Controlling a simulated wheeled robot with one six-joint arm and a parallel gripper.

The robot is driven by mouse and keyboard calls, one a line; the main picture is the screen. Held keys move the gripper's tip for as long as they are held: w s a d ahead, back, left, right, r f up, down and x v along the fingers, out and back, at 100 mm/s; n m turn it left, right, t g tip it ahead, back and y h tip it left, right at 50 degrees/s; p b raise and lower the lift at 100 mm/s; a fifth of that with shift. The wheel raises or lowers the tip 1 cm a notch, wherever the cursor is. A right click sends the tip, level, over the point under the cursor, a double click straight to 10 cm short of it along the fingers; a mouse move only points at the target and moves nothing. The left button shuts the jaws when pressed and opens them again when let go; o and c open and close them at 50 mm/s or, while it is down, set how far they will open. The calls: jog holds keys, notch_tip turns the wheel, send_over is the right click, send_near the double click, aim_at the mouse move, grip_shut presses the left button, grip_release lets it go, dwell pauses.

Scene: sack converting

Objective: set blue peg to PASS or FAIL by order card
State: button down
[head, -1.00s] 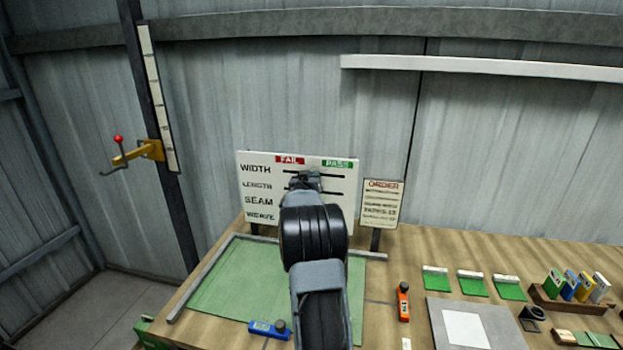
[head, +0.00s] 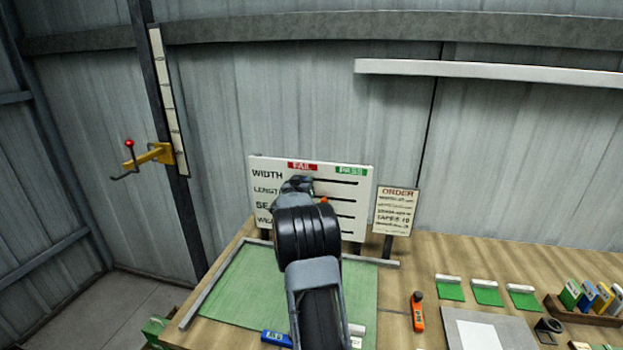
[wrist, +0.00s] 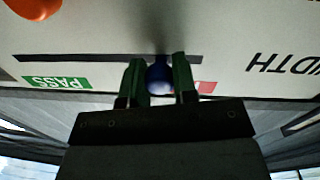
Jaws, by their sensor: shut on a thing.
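The white board (head: 360,185) stands at the back of the bench, with a red FAIL label (head: 302,166), a green PASS label (head: 352,171) and slotted rows; the top row reads WIDTH. My gripper (head: 298,182) is at the board's upper rows, below FAIL. In the upside-down wrist view, my gripper (wrist: 159,80) is shut on the blue peg (wrist: 159,76) at the WIDTH slot, towards its FAIL end. An orange peg (wrist: 33,7) sits in a lower row, nearer the PASS side. The order card (head: 396,210) stands right of the board; its small lines are hard to read.
A green mat (head: 245,290) lies before the board with a blue tool (head: 276,338) at its front. An orange tool (head: 417,312), a grey plate (head: 510,329) and several coloured blocks are on the right. A yellow bracket (head: 160,153) juts from the left post.

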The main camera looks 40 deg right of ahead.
jog(key=shift+w+a+r, duration=0.1)
jog(key=shift+w+a, duration=0.45)
jog(key=shift+w, duration=0.3)
jog(key=c, duration=0.9)
grip_release()
jog(key=shift+w+a, duration=0.1)
jog(key=b+v, duration=0.3)
jog(key=v, duration=1)
jog(key=shift+s+a+b, duration=0.15)
jog(key=shift+s+b, duration=0.15)
jog(key=shift+s, duration=0.1)
